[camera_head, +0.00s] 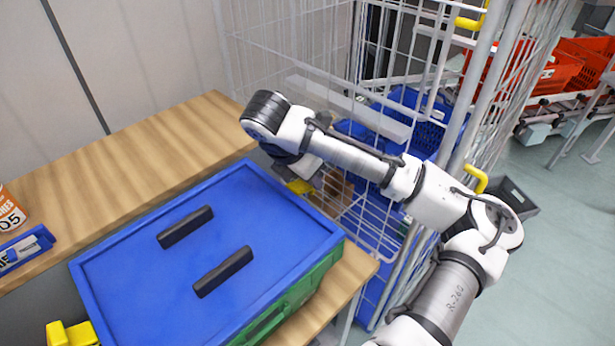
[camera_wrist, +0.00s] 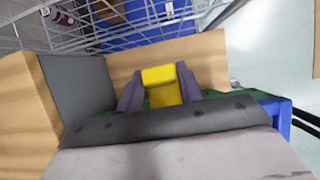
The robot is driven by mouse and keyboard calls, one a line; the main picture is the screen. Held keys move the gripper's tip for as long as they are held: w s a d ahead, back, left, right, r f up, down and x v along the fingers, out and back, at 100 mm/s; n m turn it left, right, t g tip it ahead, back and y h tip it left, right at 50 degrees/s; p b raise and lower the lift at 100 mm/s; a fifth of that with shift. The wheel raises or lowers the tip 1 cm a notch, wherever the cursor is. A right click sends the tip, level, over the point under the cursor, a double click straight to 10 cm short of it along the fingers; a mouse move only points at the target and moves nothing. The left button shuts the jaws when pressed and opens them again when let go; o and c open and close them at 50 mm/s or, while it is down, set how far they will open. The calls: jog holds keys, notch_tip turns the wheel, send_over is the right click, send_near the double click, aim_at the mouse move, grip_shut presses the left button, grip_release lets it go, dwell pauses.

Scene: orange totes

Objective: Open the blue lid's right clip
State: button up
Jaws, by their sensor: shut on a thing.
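The blue lid (camera_head: 215,250), with two black handles on top, lies on a green crate (camera_head: 312,280) in the head view. Its right clip (camera_head: 300,187) is yellow and sits at the far right end, mostly hidden under my wrist. In the wrist view the yellow clip (camera_wrist: 163,94) stands between the two grey fingers of my gripper (camera_wrist: 160,86), which is shut on it. Whether the clip is open or closed cannot be told. The other yellow clip (camera_head: 72,334) is at the near left end of the lid.
The crate stands on a wooden table (camera_head: 150,142) along a pale wall. A wire cage trolley (camera_head: 385,200) with blue totes stands close behind my gripper. Red baskets (camera_head: 570,65) are at the far right.

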aim_at(297, 186)
jog(key=shift+s+a+r+t+h, duration=0.1)
jog(key=shift+r+t+h, duration=0.15)
jog(key=shift+t+h, duration=0.25)
jog(key=shift+s+a+r+t+h, duration=0.1)
jog(key=shift+r+t+h, duration=0.15)
jog(key=shift+t+h, duration=0.25)
jog(key=shift+s+a+r+t+h+b, duration=0.15)
jog(key=shift+t+h+b, duration=0.15)
jog(key=shift+t+h, duration=0.2)
jog(key=shift+s+a+r+t+h+b, duration=0.15)
jog(key=shift+t+h+b, duration=0.1)
jog(key=shift+t+h, duration=0.25)
jog(key=b, duration=0.1)
jog(key=t+h+b, duration=0.2)
jog(key=shift+s+a+r, duration=0.2)
jog(key=shift+s+a, duration=0.05)
jog(key=shift+a, duration=0.05)
jog(key=shift+s+a+r+t+h+b, duration=0.15)
jog(key=shift+t+h+b, duration=0.25)
jog(key=shift+b, duration=0.35)
jog(key=shift+r, duration=0.1)
jog(key=o, duration=1)
